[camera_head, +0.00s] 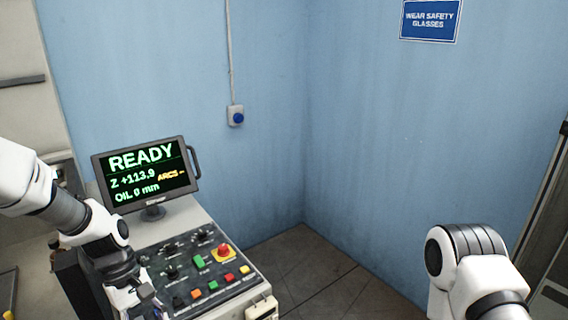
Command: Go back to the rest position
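My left arm comes in from the left over the control console (228,287). My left gripper (146,301) points down at the console's left side, low in the picture. Its fingers are small and partly cut off by the bottom edge, so I cannot tell whether they are open or shut, or whether they touch the panel. My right arm shows as a white and grey bent joint at the lower right. My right gripper is out of the picture.
A monitor (150,172) on the console reads READY, Z +113.9 and OIL 0 mm. The panel has knobs, coloured buttons and a red emergency stop (223,251). Blue walls meet in a corner behind. The tiled floor (318,268) between console and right arm is clear.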

